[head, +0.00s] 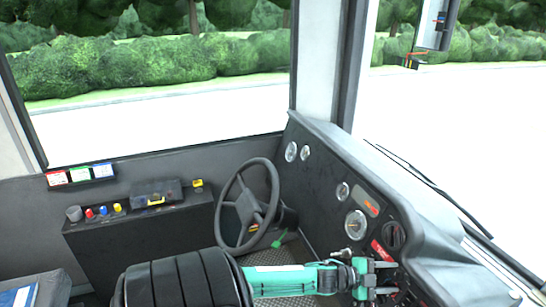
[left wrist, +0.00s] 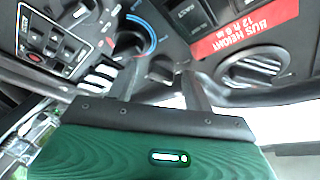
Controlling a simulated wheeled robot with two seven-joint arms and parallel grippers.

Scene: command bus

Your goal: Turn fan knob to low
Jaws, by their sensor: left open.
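The dashboard control panel shows close up in the left wrist view, with several dark knobs. One knob (left wrist: 130,42) has a blue arc around it. A smaller knob (left wrist: 160,68) shows between my fingers, and I cannot tell which of these is the fan knob. No low mark is readable. My left gripper (head: 386,278) is open at the lower right part of the dashboard, with its fingers pointing at the panel; its fingers also show in the left wrist view (left wrist: 160,80). I cannot tell whether they touch a knob. My right gripper is not in view.
A red bus height label (left wrist: 245,38) and a large dark knob (left wrist: 255,67) sit right of my fingers. A button panel (left wrist: 65,40) lies to the left. The steering wheel (head: 226,217) stands left of the dashboard (head: 330,170). A side console (head: 150,235) is further left.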

